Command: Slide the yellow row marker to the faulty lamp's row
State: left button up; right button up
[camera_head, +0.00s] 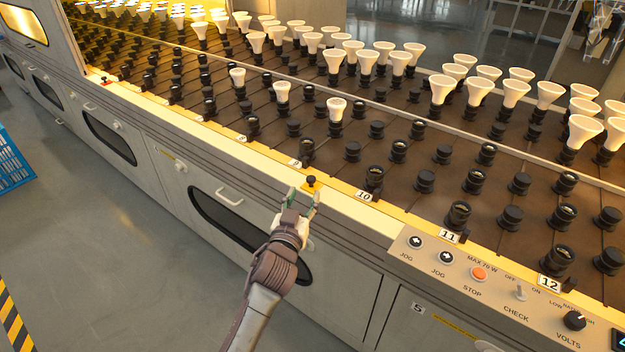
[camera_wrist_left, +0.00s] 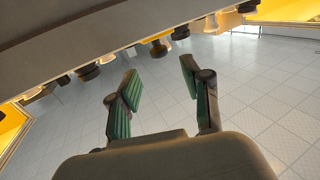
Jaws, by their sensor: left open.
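The yellow row marker (camera_head: 311,185), a small yellow plate with a black knob, sits on the machine's front rail between the number plates 9 (camera_head: 295,163) and 10 (camera_head: 364,196). My left gripper (camera_head: 304,194) is open just in front of it, its green-padded fingers spread. In the left wrist view the open fingers (camera_wrist_left: 158,76) frame what looks like the marker's black knob (camera_wrist_left: 158,50), just beyond the tips; contact is not visible. White lamps (camera_head: 336,115) stand in some black sockets. I cannot tell which lamp is faulty. My right gripper is not in view.
Number plates 11 (camera_head: 449,236) and 12 (camera_head: 550,283) continue along the rail to the right. A control panel (camera_head: 497,290) with jog, stop, check and volts controls juts out at the front right. Black sockets (camera_head: 375,178) stand close behind the rail.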

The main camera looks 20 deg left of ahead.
aim_at(310, 181)
pick_arm(q)
jog(key=w, duration=0.6)
jog(key=shift+w+a+b, duration=0.1)
jog(key=shift+w+b, duration=0.1)
jog(key=shift+b, duration=0.2)
jog(key=shift+w, duration=0.7)
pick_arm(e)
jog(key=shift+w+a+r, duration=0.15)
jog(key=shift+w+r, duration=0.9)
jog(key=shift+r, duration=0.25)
pick_arm(q)
jog(key=shift+c, duration=0.4)
grip_shut()
jog(key=shift+a, duration=0.1)
